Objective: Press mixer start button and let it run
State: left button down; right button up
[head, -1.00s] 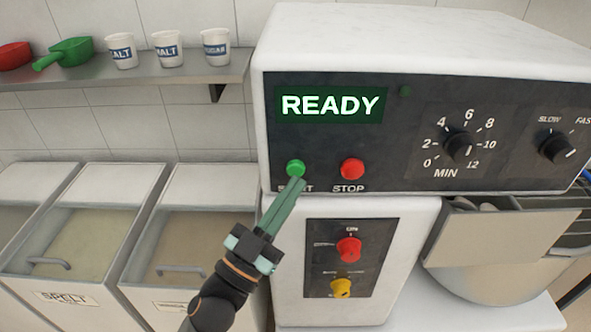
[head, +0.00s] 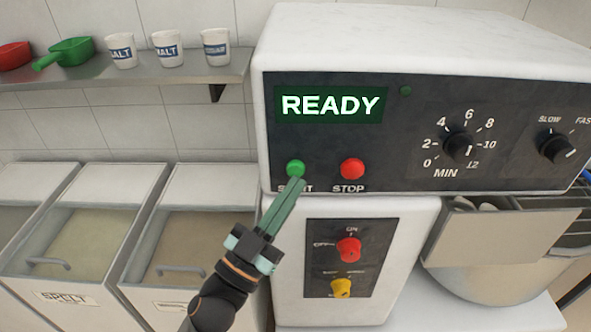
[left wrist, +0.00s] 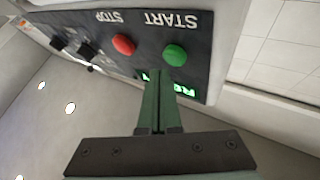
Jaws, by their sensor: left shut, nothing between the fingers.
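The mixer's control panel (head: 230,0) is not where I point for the button; the green start button (head: 295,168) sits at the panel's lower left, below a display (head: 331,105) reading READY. The red stop button (head: 352,169) is to its right. My left gripper (head: 298,182) is shut and empty, its fingertips just below the start button, partly covering the START label. In the left wrist view the start button (left wrist: 174,55) and stop button (left wrist: 123,44) show upside down beyond the fingers (left wrist: 158,75). I cannot tell whether the fingertips touch the button. My right gripper is out of view.
A time dial (head: 458,146) and a speed dial (head: 556,146) are on the panel's right. Below are a red switch (head: 348,249) and a yellow one (head: 341,288). The mixer bowl (head: 500,283) is at lower right. Flour bins and a shelf (head: 120,72) with cups stand left.

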pick_arm(q)
jog(key=shift+w, duration=0.15)
jog(key=shift+w, duration=0.3)
jog(key=shift+w, duration=0.4)
dwell(0.7)
dwell(0.4)
jog(key=shift+s+p, duration=0.35)
jog(key=shift+s, duration=0.5)
